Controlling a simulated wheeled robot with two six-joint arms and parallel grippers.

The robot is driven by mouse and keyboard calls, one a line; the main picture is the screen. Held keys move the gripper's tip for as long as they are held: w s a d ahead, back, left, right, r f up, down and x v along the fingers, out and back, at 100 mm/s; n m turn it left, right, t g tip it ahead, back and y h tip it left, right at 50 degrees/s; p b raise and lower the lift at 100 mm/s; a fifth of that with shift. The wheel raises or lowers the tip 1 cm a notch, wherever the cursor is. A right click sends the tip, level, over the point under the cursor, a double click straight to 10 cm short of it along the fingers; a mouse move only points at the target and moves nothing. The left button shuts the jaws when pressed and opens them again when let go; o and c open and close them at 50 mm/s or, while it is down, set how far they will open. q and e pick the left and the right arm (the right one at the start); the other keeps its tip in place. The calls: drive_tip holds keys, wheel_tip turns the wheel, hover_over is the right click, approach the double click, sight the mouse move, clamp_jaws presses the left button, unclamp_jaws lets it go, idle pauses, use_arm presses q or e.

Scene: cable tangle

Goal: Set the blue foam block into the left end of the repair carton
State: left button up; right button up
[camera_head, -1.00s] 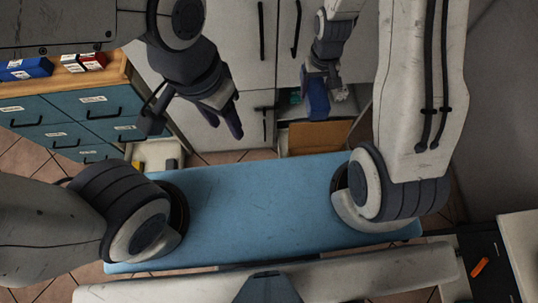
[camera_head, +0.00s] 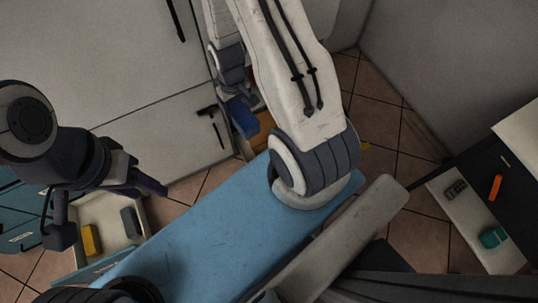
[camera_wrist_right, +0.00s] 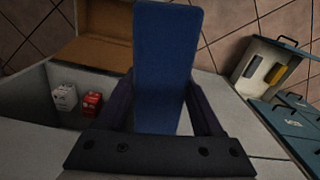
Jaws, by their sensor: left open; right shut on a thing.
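The blue foam block (camera_head: 243,118) is held in my right gripper, and in the right wrist view the block (camera_wrist_right: 167,65) stands out long between the fingers. My right gripper (camera_wrist_right: 166,112) is shut on it. In the head view only a brown part of the carton (camera_head: 264,128) shows beside the block. My left gripper (camera_head: 104,212) is open and empty, over the left side near an open drawer.
The open drawer (camera_head: 97,212) holds yellow and grey items. A blue bench top (camera_head: 205,225) fills the middle. A side table with orange (camera_head: 496,187) and teal (camera_head: 493,237) items stands right.

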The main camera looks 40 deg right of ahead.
drive_tip(key=s+d+f+m+b, duration=0.1)
drive_tip(key=s+d+f+b, duration=0.15)
drive_tip(key=f+b, duration=1.15)
drive_tip(key=s+d+f+b, duration=0.2)
drive_tip(key=s+f+b, duration=0.2)
drive_tip(key=f+b, duration=1)
drive_tip(key=s+d+f+m+b, duration=0.1)
drive_tip(key=s+d+f+b, duration=0.15)
drive_tip(key=f+b, duration=1.1)
drive_tip(key=w+d+f, duration=0.2)
drive_tip(key=w+f, duration=0.2)
drive_tip(key=f, duration=0.3)
drive_tip(key=w+d+f, duration=0.3)
drive_tip(key=w+f, duration=0.2)
drive_tip(key=f, duration=0.2)
drive_tip(key=shift+w+p, duration=0.3)
drive_tip(key=shift+p, duration=0.15)
drive_tip(key=shift+f+b, duration=0.5)
drive_tip(key=shift+b, duration=0.1)
drive_tip(key=shift+f, duration=0.1)
drive_tip(key=o, duration=1)
drive_tip(key=shift+o, duration=0.2)
